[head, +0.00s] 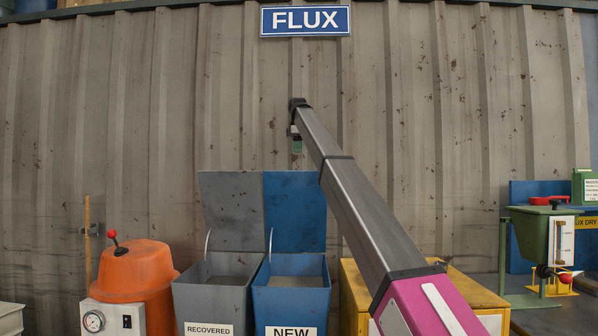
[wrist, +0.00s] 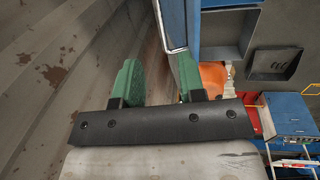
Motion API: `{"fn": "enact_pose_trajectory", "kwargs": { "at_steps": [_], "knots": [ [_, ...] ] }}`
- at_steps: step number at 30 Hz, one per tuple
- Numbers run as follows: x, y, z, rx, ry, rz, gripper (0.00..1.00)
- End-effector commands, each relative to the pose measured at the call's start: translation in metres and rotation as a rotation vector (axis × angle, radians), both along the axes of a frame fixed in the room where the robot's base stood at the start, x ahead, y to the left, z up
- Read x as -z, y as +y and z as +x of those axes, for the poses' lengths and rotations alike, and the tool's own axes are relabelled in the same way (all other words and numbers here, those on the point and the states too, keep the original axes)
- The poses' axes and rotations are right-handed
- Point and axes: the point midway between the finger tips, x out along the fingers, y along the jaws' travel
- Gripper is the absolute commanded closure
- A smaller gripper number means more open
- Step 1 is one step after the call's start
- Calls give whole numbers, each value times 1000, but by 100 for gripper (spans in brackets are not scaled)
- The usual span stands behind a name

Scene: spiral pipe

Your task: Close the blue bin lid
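The blue bin (head: 291,303), labelled NEW, stands in front of the wall. Its blue lid (head: 294,212) stands raised, nearly upright, behind the bin's opening. My gripper (head: 297,147) is just above the lid's top edge, fingers pointing down. In the wrist view my gripper (wrist: 157,75) shows two green fingers spread apart with nothing held between them. The edge of a blue panel (wrist: 173,20), probably the lid, runs down close to the right finger's tip. The left finger is on the wall side. I cannot tell if the right finger touches the panel.
A grey bin (head: 208,295) labelled RECOVERED stands left of the blue bin, its grey lid (head: 230,215) also raised. An orange domed pot (head: 136,268) stands farther left. A yellow cabinet (head: 352,300) is at the right. The corrugated wall (head: 120,120) is close behind the lids.

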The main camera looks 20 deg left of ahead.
Motion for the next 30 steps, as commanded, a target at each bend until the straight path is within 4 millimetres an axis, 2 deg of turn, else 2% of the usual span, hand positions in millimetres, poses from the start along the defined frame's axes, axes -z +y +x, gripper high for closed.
{"fn": "enact_pose_trajectory", "kwargs": {
  "at_steps": [15,20,27,29,30],
  "knots": [
    [82,2,11,0,5,-2,63],
    [93,3,13,0,4,-2,63],
    [94,3,14,0,3,-2,63],
    [94,3,14,0,3,-2,79],
    [94,3,14,0,3,-2,92]
  ]
}}
